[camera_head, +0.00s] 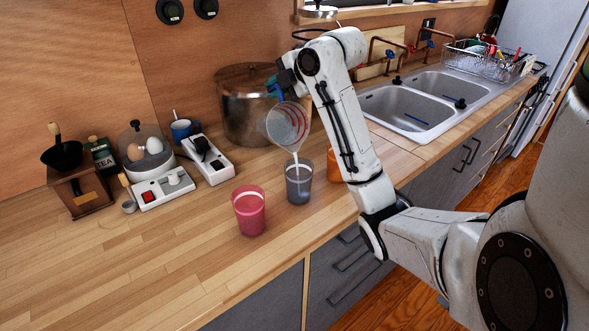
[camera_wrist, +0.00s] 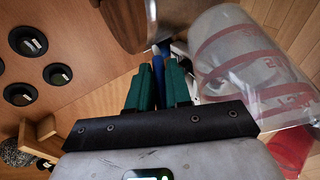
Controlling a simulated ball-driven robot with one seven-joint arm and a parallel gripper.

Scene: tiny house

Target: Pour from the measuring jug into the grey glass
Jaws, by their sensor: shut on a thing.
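The measuring jug (camera_head: 287,127) is clear with red markings. It is tilted in the air above the grey glass (camera_head: 299,186), its lower end close over the glass. A whitish stream runs from the jug down into the glass. The grey glass stands upright on the wooden counter. My gripper (camera_head: 276,88) is shut on the jug's blue handle, behind and above the jug in the head view. In the wrist view the green fingers of my gripper (camera_wrist: 158,88) close around the handle, and the jug (camera_wrist: 250,65) fills the upper right.
A pink glass (camera_head: 249,212) stands left of the grey glass. An orange vessel (camera_head: 334,165) stands to its right, partly behind my arm. A large metal pot (camera_head: 243,112) is behind. Power strips (camera_head: 208,160) and an egg cooker (camera_head: 147,155) are at left. The front left counter is clear.

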